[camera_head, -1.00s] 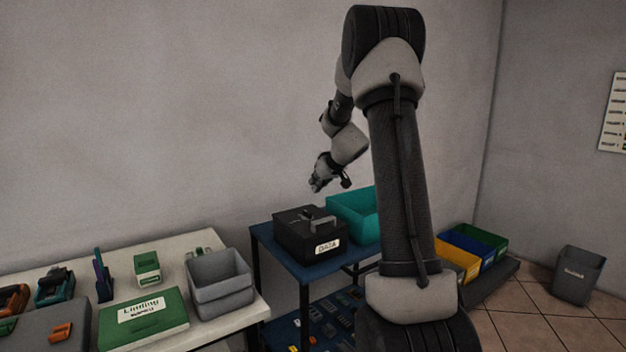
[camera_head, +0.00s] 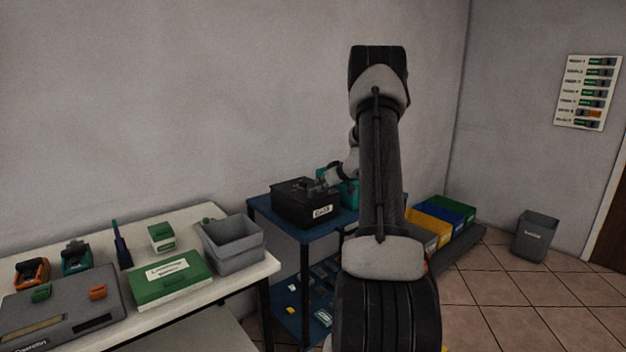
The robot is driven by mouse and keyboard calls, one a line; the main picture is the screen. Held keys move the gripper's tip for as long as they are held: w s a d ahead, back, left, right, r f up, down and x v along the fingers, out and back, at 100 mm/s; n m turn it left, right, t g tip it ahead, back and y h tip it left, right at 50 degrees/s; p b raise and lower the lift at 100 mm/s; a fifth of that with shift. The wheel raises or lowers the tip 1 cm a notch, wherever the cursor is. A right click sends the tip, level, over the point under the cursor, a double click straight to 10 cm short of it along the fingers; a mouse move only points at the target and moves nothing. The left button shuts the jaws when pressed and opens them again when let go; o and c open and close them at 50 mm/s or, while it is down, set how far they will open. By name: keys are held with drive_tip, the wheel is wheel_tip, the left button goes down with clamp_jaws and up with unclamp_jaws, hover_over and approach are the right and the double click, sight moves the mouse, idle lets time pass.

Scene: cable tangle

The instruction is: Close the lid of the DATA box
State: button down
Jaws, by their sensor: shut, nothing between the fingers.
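The black DATA box (camera_head: 294,208) stands on a blue table (camera_head: 262,211), its white label facing front right. Its dark top looks flat, but it is small and dim, and I cannot tell whether the lid is fully down. My gripper (camera_head: 318,187) is shut and empty at the right part of the box's top. I cannot tell whether it touches the box. My arm hides part of the area right of the box.
A teal bin (camera_head: 322,176) stands behind my arm, beside the box. To the left, a pale table (camera_head: 204,285) holds a grey bin (camera_head: 233,243) and a green box (camera_head: 170,281). Blue, yellow and green bins (camera_head: 430,226) sit right of my arm.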

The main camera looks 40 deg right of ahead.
drive_tip(key=shift+s+d+f+t, duration=0.15)
drive_tip(key=shift+f+t, duration=0.15)
drive_tip(key=shift+f, duration=0.25)
drive_tip(key=shift+s+f+t, duration=0.1)
drive_tip(key=shift+f+t, duration=0.2)
drive_tip(key=shift+f, duration=0.25)
drive_tip(key=shift+r, duration=0.1)
wheel_tip(320, 180, up, 4)
drive_tip(key=s+f, duration=0.6)
drive_tip(key=s, duration=0.2)
drive_tip(key=shift+d+f, duration=0.15)
drive_tip(key=shift+f, duration=0.1)
